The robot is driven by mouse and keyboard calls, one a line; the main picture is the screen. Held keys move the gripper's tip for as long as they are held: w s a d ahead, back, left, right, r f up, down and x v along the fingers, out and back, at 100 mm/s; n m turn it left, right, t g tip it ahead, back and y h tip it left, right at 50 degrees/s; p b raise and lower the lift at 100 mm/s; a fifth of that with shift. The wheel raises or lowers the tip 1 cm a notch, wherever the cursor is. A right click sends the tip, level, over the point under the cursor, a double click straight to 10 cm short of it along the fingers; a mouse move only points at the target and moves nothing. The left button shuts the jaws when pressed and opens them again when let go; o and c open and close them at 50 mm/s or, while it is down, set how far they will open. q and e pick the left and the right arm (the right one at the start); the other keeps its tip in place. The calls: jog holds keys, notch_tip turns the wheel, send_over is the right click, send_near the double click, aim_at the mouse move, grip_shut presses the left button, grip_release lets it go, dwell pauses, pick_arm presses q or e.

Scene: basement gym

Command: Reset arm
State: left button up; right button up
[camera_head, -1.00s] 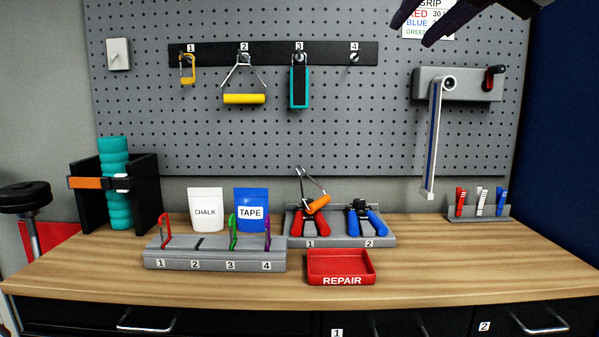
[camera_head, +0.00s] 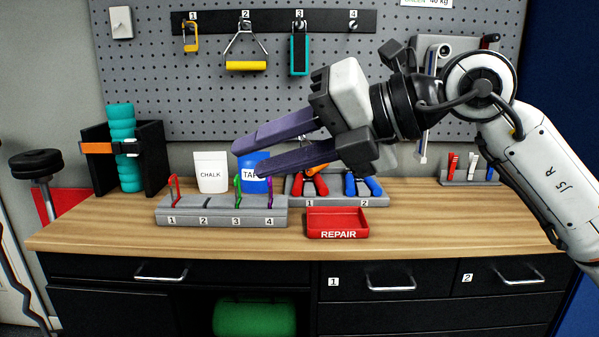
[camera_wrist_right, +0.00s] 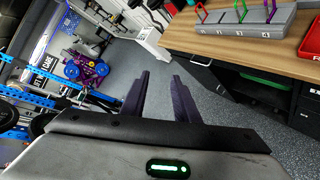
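My right gripper (camera_head: 245,160) reaches in from the right in the head view, above the workbench (camera_head: 420,215). Its two purple-grey fingers point left and stand apart with nothing between them. They cover part of the blue TAPE pouch (camera_head: 256,184) in the picture. In the right wrist view the same gripper (camera_wrist_right: 160,85) shows its fingers spread and empty, with floor beyond them. My left gripper is not in view.
On the bench are a numbered grey rack (camera_head: 220,217), a red REPAIR tray (camera_head: 337,236), a CHALK pouch (camera_head: 211,184) and a black holder (camera_head: 151,160) with a teal roller. A pegboard (camera_head: 200,80) stands behind. The wrist view shows open floor (camera_wrist_right: 210,110).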

jog(key=s+a+f+g+y, duration=0.3)
jog(key=s+y, duration=0.1)
jog(key=w+d+f+m+t+h, duration=0.25)
jog(key=d+f+m+t, duration=0.3)
jog(key=f+m, duration=0.4)
jog(key=w+d+f+m+t+h+p, duration=0.1)
jog(key=d+f+m+t+h, duration=0.2)
jog(key=d+f+m+t, duration=0.45)
jog(key=w+d+f+m+t+h, duration=0.2)
jog(key=d+f+m+t+h, duration=0.15)
jog(key=f+m, duration=0.8)
jog(key=s+d+f+m+g+h, duration=0.2)
jog(key=s+f+m, duration=0.15)
jog(key=f, duration=0.35)
jog(key=s+d+f+m+g+h, duration=0.2)
jog(key=s+f, duration=0.2)
jog(key=f, duration=0.4)
jog(key=s+d+f+m+g+h, duration=0.1)
jog(key=s+f+g, duration=0.4)
jog(key=s+f, duration=0.7)
jog(key=s+d+m, duration=0.1)
jog(key=s, duration=0.2)
jog(key=shift+s+d+f+g, duration=0.15)
jog(key=shift+g, duration=0.2)
